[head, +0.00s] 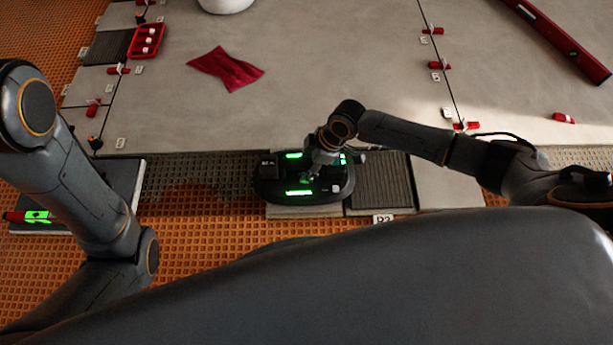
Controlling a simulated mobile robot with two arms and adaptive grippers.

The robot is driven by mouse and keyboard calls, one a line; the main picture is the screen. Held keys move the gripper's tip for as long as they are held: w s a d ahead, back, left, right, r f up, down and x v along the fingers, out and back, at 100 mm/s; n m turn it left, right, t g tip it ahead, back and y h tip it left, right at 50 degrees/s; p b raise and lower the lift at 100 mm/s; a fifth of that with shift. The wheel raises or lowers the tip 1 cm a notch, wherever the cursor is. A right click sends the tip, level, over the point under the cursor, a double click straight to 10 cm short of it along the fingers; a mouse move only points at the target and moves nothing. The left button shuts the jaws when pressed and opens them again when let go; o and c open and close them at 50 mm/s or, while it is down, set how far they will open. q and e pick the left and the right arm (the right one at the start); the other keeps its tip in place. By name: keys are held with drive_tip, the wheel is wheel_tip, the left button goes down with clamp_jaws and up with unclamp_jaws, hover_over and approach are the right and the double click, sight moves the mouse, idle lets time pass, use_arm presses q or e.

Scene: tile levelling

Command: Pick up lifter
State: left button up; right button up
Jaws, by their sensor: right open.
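The lifter appears to be the dark rounded device (275,190) with glowing green strips, at the centre of the head view. It lies on a small pale tile at the near edge of the tiled floor. My right gripper (312,177) is over the middle of the lifter, pointing down, with its jaws open. The gripper and wrist hide part of the lifter, and I cannot tell whether the fingers touch it. My left arm shows at the left, but its gripper is out of view.
A red cloth (227,69) lies on the large grey tile (330,60). A red tray (147,40) with white items stands at the upper left. A long red level (560,38) lies at the upper right. A dark grey tile (380,182) lies right of the lifter. Red clips line the joints.

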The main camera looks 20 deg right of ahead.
drive_tip(key=shift+f, duration=0.1)
clamp_jaws()
drive_tip(key=shift+w+a, duration=0.15)
